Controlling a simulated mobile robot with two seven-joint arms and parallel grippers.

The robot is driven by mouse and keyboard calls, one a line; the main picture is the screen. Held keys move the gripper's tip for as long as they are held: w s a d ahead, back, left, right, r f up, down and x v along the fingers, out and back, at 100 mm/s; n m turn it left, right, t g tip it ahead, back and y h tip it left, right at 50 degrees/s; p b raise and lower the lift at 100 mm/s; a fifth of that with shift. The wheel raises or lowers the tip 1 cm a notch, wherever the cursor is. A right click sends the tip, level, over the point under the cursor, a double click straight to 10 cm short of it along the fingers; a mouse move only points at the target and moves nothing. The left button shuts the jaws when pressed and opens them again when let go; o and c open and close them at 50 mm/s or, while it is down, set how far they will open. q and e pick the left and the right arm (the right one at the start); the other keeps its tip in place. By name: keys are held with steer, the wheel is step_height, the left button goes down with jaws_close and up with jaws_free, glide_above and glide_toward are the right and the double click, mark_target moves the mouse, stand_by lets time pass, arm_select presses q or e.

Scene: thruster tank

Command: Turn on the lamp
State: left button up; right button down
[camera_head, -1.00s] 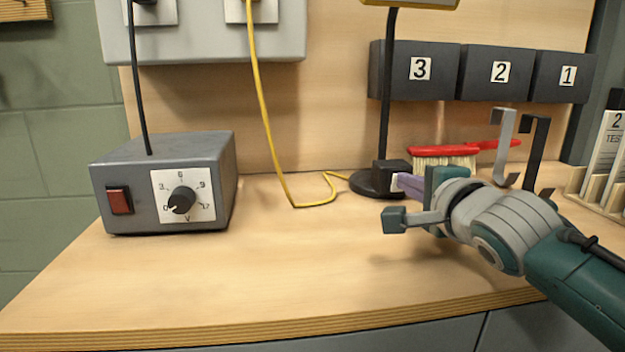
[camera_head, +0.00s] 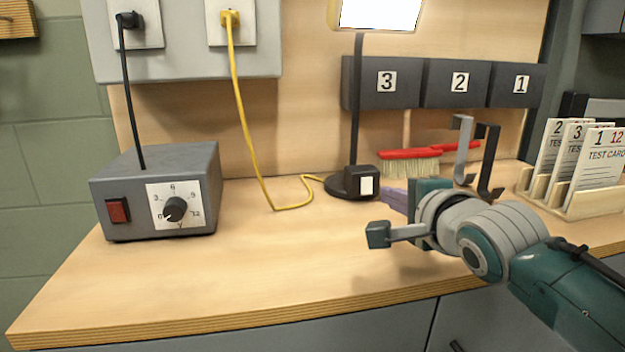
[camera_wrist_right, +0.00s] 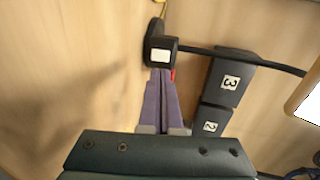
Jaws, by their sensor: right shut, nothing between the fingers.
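The lamp has a thin black post on a round base (camera_head: 341,187). Its head (camera_head: 380,13) at the top edge shows a bright white, glowing panel. A black switch box with a cream rocker (camera_head: 366,185) sits at the base. My right gripper (camera_head: 386,197) is shut and empty, its purple fingers just right of and in front of the switch box. In the right wrist view the shut fingertips (camera_wrist_right: 160,74) end close to the box and its rocker (camera_wrist_right: 160,55); I cannot tell whether they touch. My left gripper is not in view.
A grey power box (camera_head: 160,190) with a red switch and dial stands at left. A yellow cord (camera_head: 245,130) runs from a wall socket to the lamp base. Behind are numbered bins (camera_head: 425,83), a red brush (camera_head: 410,160), hooks and test cards (camera_head: 590,165). The front table is clear.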

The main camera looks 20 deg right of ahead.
steer(key=s+r, duration=0.1)
steer(key=s+r+p, duration=0.1)
steer(key=shift+a+r, duration=0.2)
steer(key=shift+r, duration=0.2)
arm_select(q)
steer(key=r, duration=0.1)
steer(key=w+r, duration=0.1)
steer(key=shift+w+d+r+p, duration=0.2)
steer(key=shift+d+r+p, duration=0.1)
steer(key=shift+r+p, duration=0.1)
arm_select(e)
steer(key=v, duration=0.3)
steer(key=shift+s+r, duration=0.2)
steer(key=shift+s, duration=0.15)
